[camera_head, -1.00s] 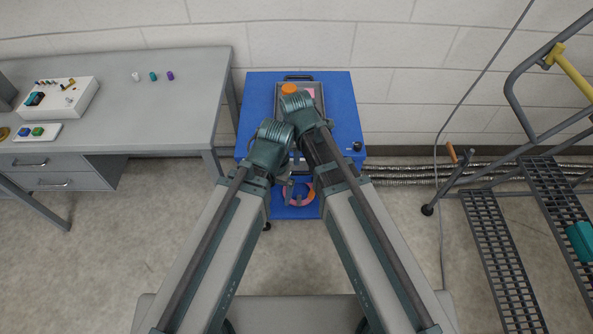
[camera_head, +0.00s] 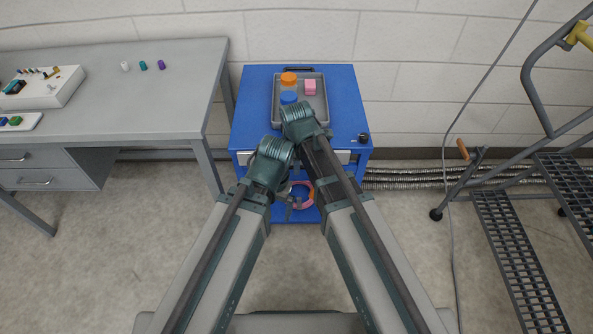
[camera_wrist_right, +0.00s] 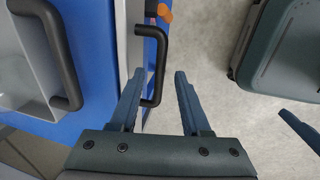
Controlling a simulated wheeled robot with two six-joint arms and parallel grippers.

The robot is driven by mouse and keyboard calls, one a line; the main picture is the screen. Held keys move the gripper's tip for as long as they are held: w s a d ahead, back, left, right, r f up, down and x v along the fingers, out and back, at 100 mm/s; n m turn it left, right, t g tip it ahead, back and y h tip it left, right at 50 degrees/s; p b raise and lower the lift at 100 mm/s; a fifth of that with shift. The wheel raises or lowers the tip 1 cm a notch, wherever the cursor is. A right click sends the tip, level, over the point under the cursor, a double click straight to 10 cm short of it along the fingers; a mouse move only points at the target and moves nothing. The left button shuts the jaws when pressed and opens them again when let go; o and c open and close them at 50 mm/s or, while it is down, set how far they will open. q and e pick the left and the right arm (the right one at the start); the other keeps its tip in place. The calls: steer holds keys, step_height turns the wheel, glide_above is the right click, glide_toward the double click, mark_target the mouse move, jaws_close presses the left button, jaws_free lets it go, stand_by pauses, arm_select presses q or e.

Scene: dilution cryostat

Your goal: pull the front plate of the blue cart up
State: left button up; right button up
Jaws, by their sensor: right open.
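The blue cart (camera_head: 345,115) stands against the wall in the middle of the head view. A pale strip (camera_head: 342,157) shows along its front edge, partly hidden by my arms. In the right wrist view, a dark bar handle (camera_wrist_right: 163,45) stands off a pale, narrow panel (camera_wrist_right: 131,40) on the cart. I cannot tell for sure whether this panel is the front plate. My right gripper (camera_wrist_right: 160,73) is open, with the handle's end between its fingertips, nearer the left finger. No grip shows. My left gripper is mostly hidden around the cart front; its jaws are unclear.
A tray (camera_head: 319,112) on the cart holds an orange-lidded jar (camera_head: 288,78), a blue-topped piece (camera_head: 288,97) and a pink block (camera_head: 310,87). A pink-orange ring (camera_head: 306,196) is low in the cart. A grey desk (camera_head: 180,100) stands left, metal steps (camera_head: 500,225) right.

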steer(key=shift+w+f, duration=0.1)
steer(key=shift+f, duration=0.45)
steer(key=shift+c, duration=0.2)
jaws_close()
steer(key=shift+r, duration=0.1)
stand_by(0.8)
